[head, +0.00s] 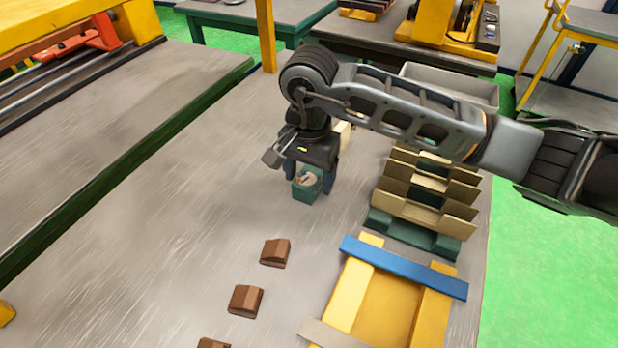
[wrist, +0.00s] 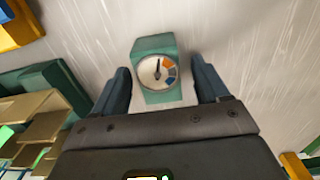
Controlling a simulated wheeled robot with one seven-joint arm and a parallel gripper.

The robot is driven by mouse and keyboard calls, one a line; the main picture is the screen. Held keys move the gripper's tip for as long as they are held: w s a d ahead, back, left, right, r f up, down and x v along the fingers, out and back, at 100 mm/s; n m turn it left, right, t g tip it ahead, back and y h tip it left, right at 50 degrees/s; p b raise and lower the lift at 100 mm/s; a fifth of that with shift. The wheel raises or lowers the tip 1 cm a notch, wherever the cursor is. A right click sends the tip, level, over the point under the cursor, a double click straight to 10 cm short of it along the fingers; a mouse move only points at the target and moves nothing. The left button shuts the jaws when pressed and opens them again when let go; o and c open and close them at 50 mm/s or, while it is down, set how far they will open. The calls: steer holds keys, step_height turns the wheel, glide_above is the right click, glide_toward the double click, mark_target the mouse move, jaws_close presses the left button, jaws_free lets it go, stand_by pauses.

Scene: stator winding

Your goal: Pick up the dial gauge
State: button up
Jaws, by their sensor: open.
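The dial gauge (head: 306,185) is a small green block with a round white dial, standing on the grey table under my gripper in the head view. In the wrist view the dial gauge (wrist: 154,62) shows its face with a black needle and orange and blue marks. My gripper (wrist: 160,88) is open, with one dark finger on each side of the gauge and a visible gap on both sides. In the head view my gripper (head: 310,178) points down over the gauge and partly hides it.
Several brown blocks (head: 245,298) lie on the table in front. A rack of tan plates (head: 424,195) on a green base stands to the right. A yellow frame with a blue bar (head: 402,268) lies at the front right. The table left of the gauge is clear.

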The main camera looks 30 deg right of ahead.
steer(key=shift+f, duration=0.7)
steer(key=shift+c, duration=0.3)
steer(key=c, duration=1)
